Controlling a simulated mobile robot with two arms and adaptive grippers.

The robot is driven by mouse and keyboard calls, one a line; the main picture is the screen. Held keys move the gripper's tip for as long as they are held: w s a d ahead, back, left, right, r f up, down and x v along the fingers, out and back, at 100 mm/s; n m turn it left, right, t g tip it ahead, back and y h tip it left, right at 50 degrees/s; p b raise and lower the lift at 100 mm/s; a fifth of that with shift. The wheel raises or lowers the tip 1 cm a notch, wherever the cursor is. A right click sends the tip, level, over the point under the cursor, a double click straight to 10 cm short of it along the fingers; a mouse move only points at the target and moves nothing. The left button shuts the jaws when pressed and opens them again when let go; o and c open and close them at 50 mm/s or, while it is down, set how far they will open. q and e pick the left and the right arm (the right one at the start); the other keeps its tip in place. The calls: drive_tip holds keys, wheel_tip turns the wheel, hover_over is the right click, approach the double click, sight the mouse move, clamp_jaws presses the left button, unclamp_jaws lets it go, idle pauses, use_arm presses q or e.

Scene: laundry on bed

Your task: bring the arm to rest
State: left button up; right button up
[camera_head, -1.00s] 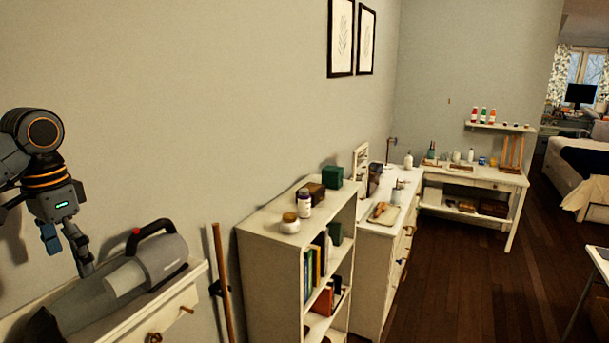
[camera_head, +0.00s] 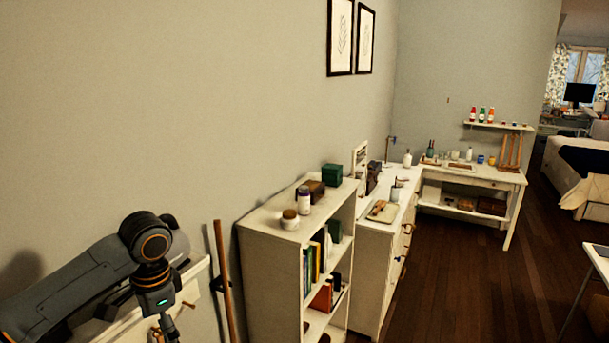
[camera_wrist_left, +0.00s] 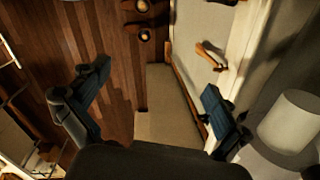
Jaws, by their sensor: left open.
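My left arm reaches in from the left in the head view, over the white cabinet (camera_head: 196,276). My left gripper (camera_head: 168,325) hangs down in front of it, and its fingertips are cut off by the lower edge. In the left wrist view the two dark fingers of the left gripper (camera_wrist_left: 152,92) stand wide apart with nothing held between them. A grey device with a dark handle on the cabinet top is now mostly hidden behind the arm. My right gripper is not in view.
A wooden stick (camera_head: 222,280) leans beside the cabinet. A white bookshelf (camera_head: 268,245) with jars and boxes stands to its right, then a white dresser (camera_head: 372,240) and a desk (camera_head: 505,181). The dark wooden floor (camera_head: 455,275) is clear in the middle.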

use_arm(q)
drive_tip(key=s+d+f+m+h, duration=0.15)
drive_tip(key=s+d+f, duration=0.45)
drive_tip(key=d+f, duration=0.6)
drive_tip(key=s+d+f+n+t+h, duration=0.2)
drive_tip(key=s+d+f+n+h, duration=0.15)
drive_tip(key=s+f, duration=0.45)
drive_tip(key=s+a+n+t+y, duration=0.1)
drive_tip(key=s+a+n+y, duration=0.2)
drive_tip(key=s, duration=0.4)
drive_tip(key=s+a+n, duration=0.2)
drive_tip(key=s+a, duration=0.4)
drive_tip(key=s, duration=0.1)
wheel_tip(320, 180, down, 35)
drive_tip(key=s+g+b, duration=0.1)
drive_tip(key=b, duration=0.7)
drive_tip(key=s+a+f+b, duration=0.1)
drive_tip(key=s+f+b, duration=0.2)
drive_tip(key=s+f, duration=0.5)
drive_tip(key=s+a+f+g+b, duration=0.1)
drive_tip(key=s+f+b, duration=0.2)
drive_tip(key=s+f, duration=0.5)
wheel_tip(320, 180, down, 5)
drive_tip(key=shift+s+a+f+y, duration=0.2)
drive_tip(key=shift+a+y, duration=0.05)
drive_tip(key=shift+y, duration=0.05)
